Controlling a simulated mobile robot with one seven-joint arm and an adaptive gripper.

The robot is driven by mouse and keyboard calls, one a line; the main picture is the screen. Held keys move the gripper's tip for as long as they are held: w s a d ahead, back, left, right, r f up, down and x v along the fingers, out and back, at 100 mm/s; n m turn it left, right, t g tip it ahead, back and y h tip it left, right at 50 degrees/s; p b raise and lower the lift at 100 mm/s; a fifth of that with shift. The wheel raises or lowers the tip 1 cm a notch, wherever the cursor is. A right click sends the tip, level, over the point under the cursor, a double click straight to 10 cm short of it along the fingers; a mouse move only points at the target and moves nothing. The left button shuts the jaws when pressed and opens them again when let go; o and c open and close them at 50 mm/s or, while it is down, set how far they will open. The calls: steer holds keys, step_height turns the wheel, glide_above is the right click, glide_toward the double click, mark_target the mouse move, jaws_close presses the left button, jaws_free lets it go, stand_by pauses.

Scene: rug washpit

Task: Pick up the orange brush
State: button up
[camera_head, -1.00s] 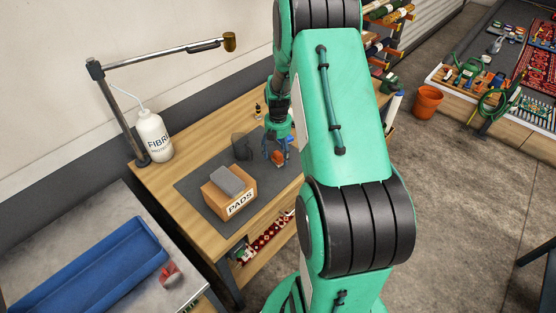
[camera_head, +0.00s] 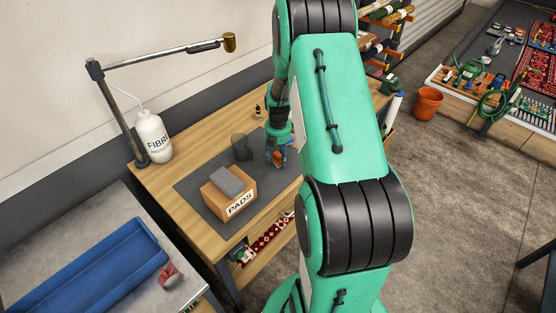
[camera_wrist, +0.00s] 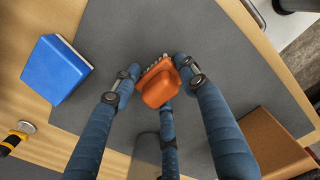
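The orange brush (camera_wrist: 160,88) sits over the dark grey mat, its pale bristles showing along its upper edge in the wrist view. My gripper (camera_wrist: 158,68) has its blue fingers around it, one at the left, one at the right and one below. The side fingertips appear to touch the brush. In the head view my gripper (camera_head: 276,163) points down at the mat's right part, and the brush (camera_head: 278,158) shows only partly between the fingers. I cannot tell whether the brush rests on the mat.
The grey mat (camera_head: 206,207) lies on a wooden bench (camera_head: 155,188). A PADS box (camera_head: 232,203) with a grey block on top stands left of my gripper. A dark mesh cup (camera_head: 242,147) stands close by. A blue block (camera_wrist: 56,68) lies at the left in the wrist view.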

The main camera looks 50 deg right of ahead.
mark_target(278, 155)
steer(key=c, duration=0.6)
steer(key=shift+r, duration=0.1)
steer(key=shift+r, duration=0.5)
steer(key=shift+s+a+r+p, duration=0.15)
steer(key=shift+r+p, duration=0.15)
steer(key=shift+r, duration=0.35)
steer(key=shift+s+a+r+p, duration=0.15)
steer(key=shift+r+p, duration=0.1)
steer(key=shift+r, duration=0.35)
steer(key=s+a, duration=0.3)
steer(key=s, duration=0.1)
steer(key=s+a+r+p, duration=0.1)
steer(key=s+a, duration=0.2)
steer(key=s, duration=0.1)
steer(key=s+a, duration=0.3)
steer(key=s, duration=0.1)
steer(key=shift+s+r+p, duration=0.1)
steer(key=shift+r+p, duration=0.05)
steer(key=shift+p, duration=0.25)
